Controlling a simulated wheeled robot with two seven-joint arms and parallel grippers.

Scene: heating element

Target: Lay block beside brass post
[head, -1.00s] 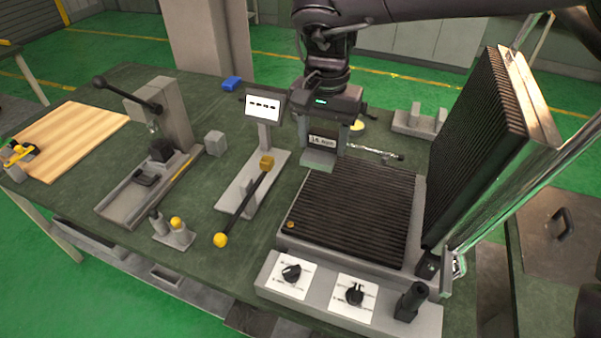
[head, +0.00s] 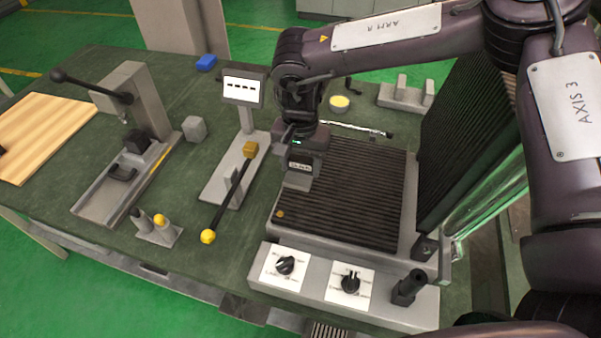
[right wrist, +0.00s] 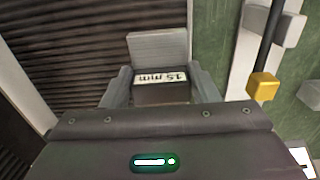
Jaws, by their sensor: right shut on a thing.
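My right gripper (head: 300,172) is shut on a grey block (head: 297,183) with a white "15 mm" label. The block is over the left part of the black ribbed lower plate (head: 350,205); I cannot tell whether it touches. In the right wrist view the labelled block (right wrist: 160,47) sits between the fingers (right wrist: 160,90). A small round brass post (head: 281,213) shows near the plate's front left corner, in front of the block and apart from it. It is not clearly seen in the right wrist view. My left gripper is not in view.
The ribbed upper plate (head: 470,150) stands raised at the right. Two knobs (head: 285,265) are on the front panel. Left of the plate stand a display (head: 243,90) and a yellow-ended lever (head: 208,236). A silver rod (head: 345,127) lies behind. The plate's middle is clear.

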